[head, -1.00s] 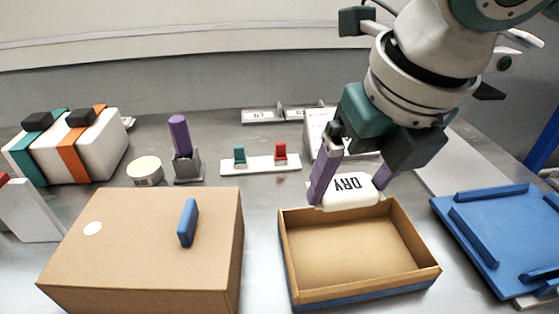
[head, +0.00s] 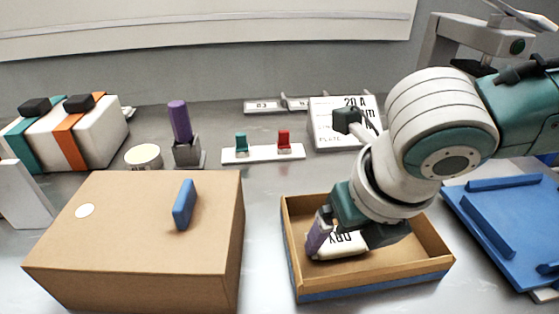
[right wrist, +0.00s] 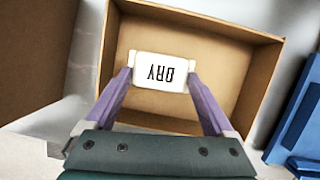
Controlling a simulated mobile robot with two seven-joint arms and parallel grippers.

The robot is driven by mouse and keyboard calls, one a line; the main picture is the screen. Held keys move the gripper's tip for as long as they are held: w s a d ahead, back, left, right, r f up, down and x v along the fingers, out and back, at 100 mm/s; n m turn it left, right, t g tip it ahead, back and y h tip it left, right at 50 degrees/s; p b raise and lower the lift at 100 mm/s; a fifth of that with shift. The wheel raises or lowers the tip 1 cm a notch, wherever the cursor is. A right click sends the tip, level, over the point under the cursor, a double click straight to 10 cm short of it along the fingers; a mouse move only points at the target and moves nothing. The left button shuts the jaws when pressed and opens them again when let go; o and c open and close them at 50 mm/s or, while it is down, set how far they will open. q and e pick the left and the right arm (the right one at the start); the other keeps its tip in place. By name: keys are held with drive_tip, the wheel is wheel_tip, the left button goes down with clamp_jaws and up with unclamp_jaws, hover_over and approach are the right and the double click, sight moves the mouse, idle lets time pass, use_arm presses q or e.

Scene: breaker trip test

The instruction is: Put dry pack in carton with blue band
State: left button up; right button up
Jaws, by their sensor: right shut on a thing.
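The dry pack (head: 342,243) is a small white pack marked DRY. It is inside the open carton with a blue band (head: 372,289), at its left part in the head view. My right gripper (head: 338,240) is shut on the pack, a purple finger at each end. The right wrist view shows the pack (right wrist: 161,72) between the fingertips (right wrist: 160,75), over the carton's brown floor (right wrist: 180,30). I cannot tell whether the pack touches the floor. My left gripper is not in view.
A closed brown box (head: 140,230) with a blue handle (head: 184,205) stands left of the carton. A blue tray (head: 510,225) lies to the right. Behind are a white strip with green and red switches (head: 262,154), a purple-handled tool (head: 180,122) and a sign (head: 325,125).

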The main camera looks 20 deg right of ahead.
drive_tip(key=shift+f, duration=0.15)
drive_tip(key=o, duration=1.2)
drive_tip(key=p+v, duration=0.4)
drive_tip(key=v, duration=0.8)
drive_tip(key=s+a+r+m+y, duration=0.1)
drive_tip(key=s+a+m+y, duration=0.25)
drive_tip(key=a+m, duration=0.85)
drive_tip(key=s+d+f+m+h, duration=0.1)
drive_tip(key=s+d+m, duration=0.3)
drive_tip(key=m, duration=0.6)
drive_tip(key=s+d+f+m+h, duration=0.2)
drive_tip(key=s+d+f+m, duration=0.2)
drive_tip(key=d+m, duration=0.4)
drive_tip(key=m, duration=0.3)
drive_tip(key=shift+s+d, duration=0.25)
